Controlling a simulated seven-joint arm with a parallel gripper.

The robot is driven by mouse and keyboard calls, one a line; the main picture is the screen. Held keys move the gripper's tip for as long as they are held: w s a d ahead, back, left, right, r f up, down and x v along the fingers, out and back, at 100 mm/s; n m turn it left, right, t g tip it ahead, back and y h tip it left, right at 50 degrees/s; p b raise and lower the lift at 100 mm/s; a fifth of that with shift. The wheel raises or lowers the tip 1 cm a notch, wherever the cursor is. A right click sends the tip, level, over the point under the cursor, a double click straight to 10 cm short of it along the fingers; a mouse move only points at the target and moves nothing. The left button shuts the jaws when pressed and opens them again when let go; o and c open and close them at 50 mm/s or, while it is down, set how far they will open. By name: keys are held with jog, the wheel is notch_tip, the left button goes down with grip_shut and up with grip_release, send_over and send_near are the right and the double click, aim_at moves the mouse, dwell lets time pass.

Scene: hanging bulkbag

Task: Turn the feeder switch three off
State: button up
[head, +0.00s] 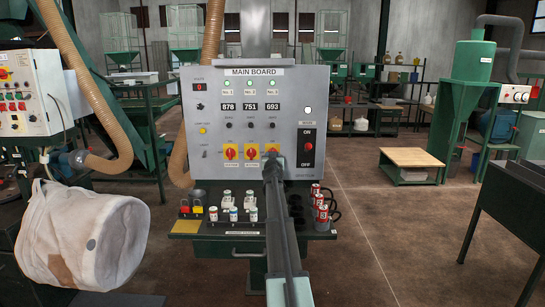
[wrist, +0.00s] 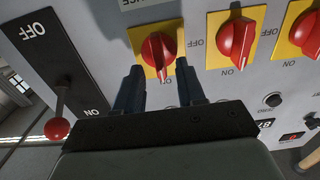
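Feeder switch three is a red rotary knob on a yellow plate (head: 272,148), rightmost of the three on the main board (head: 300,90). In the wrist view, which is upside down, it is the leftmost red knob (wrist: 159,48); its grip ridge stands roughly upright, toward the ON label. My gripper (wrist: 159,70) is open, with one dark finger on each side of this knob's lower part; I cannot tell whether they touch it. In the head view my gripper (head: 274,160) covers part of the switch.
Two similar red switches (head: 231,152) (head: 251,152) sit to the left. A black ON/OFF plate with a red-knobbed lever (head: 307,147) is close on the right. Below, a shelf (head: 215,226) holds small jars, padlocks and red-and-white cans. A white bulk bag (head: 80,235) hangs at the left.

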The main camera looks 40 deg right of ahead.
jog(key=shift+x, duration=1)
jog(key=shift+c, duration=0.3)
grip_shut()
